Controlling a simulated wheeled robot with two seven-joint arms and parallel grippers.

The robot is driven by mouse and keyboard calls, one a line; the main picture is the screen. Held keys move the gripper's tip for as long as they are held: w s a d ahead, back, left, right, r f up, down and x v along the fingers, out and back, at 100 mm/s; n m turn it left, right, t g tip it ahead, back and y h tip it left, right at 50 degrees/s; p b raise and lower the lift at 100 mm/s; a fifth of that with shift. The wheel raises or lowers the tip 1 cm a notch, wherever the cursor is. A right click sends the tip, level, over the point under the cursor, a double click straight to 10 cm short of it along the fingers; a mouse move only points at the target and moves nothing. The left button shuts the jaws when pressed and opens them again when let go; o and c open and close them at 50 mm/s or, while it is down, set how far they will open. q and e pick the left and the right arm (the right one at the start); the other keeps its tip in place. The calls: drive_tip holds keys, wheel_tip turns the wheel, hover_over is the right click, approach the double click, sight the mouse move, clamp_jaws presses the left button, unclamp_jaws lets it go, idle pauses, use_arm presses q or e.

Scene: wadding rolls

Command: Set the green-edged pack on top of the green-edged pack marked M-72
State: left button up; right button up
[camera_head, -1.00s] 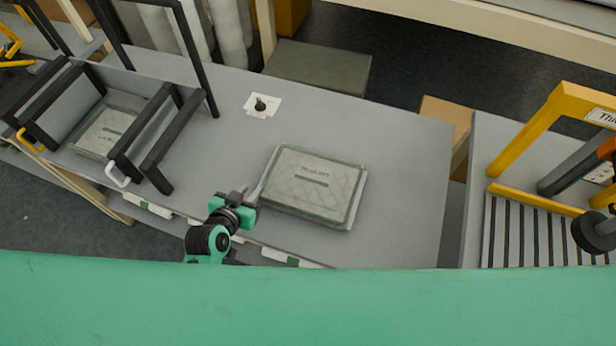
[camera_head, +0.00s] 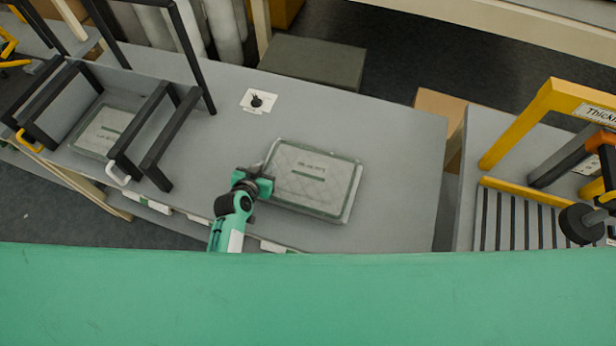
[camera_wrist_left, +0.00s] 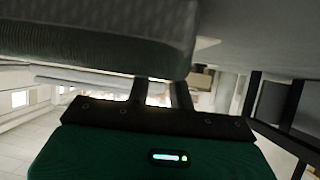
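A clear-wrapped, pale grey pack (camera_head: 313,178) with a greenish edge lies flat on the grey table in the head view; its label is too small to read. Another pale pack (camera_head: 103,132) with a green stripe lies at the left, between black frames; its marking is also unreadable. My left gripper (camera_head: 262,182) is at the near left edge of the middle pack. In the left wrist view a pack's side (camera_wrist_left: 95,52) spans the top and hides the fingertips; the two dark fingers (camera_wrist_left: 160,92) stand apart with background showing between them. My right gripper is out of view.
Black upright frames (camera_head: 160,130) surround the left pack. A white card with a black knob (camera_head: 257,101) lies behind the middle pack. A yellow gauge frame (camera_head: 515,125) stands over a slatted bed at the right. The table right of the middle pack is clear.

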use_arm(q)
drive_tip(key=shift+w+f, duration=0.1)
clamp_jaws()
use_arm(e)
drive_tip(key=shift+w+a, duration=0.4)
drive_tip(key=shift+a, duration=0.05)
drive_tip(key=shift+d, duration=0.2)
